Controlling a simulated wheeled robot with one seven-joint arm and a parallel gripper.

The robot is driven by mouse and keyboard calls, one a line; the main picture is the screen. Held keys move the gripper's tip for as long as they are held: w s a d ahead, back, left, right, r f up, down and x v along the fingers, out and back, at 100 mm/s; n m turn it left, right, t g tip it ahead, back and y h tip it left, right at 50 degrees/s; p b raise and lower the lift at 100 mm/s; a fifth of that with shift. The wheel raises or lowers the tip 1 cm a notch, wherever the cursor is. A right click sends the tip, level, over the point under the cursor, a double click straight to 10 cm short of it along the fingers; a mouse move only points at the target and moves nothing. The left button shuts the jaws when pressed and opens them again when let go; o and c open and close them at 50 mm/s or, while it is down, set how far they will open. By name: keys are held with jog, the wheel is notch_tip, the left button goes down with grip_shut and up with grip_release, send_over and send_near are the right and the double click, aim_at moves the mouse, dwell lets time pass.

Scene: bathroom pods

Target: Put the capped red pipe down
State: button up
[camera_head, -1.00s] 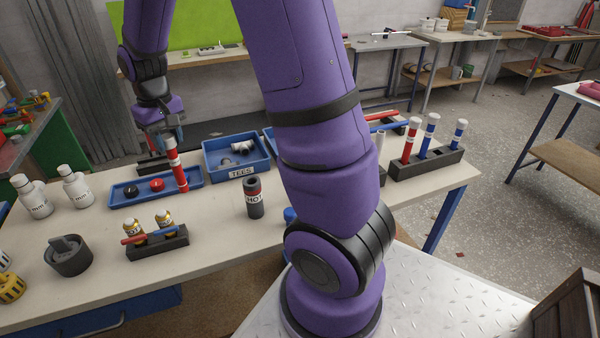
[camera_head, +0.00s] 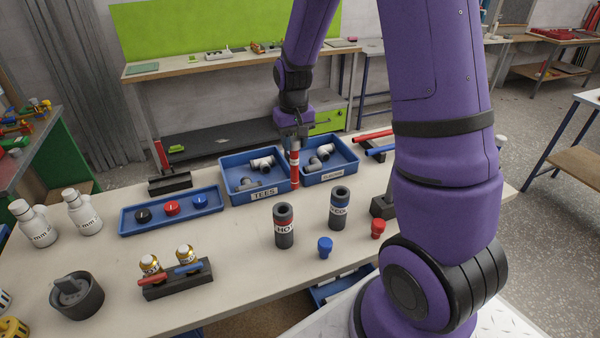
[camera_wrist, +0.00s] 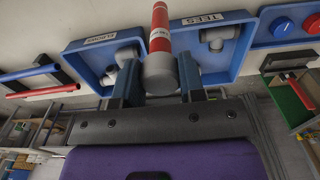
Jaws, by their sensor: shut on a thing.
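The capped red pipe (camera_head: 295,170) hangs upright in my gripper (camera_head: 293,137), with a white band around it. In the head view it is in front of the seam between the blue TEES tray (camera_head: 232,190) and the other blue tray (camera_head: 345,168). I cannot tell whether its lower end touches anything. In the wrist view the red pipe (camera_wrist: 160,25) runs away from its pale grey cap (camera_wrist: 160,74), which sits between the two fingers of my gripper (camera_wrist: 160,85).
A blue tray with black, red and blue caps (camera_head: 171,208) lies at left. HOT (camera_head: 284,232) and COLD (camera_head: 339,212) cylinders stand in front, with loose blue (camera_head: 325,247) and red (camera_head: 377,229) plugs. Red and blue pipes lie at the right rear, partly behind my arm.

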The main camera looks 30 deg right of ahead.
jog(key=shift+f, duration=3.3)
jog(key=o, duration=1)
jog(key=shift+a, duration=0.1)
notch_tip(320, 180, up, 12)
jog(key=shift+r, duration=0.15)
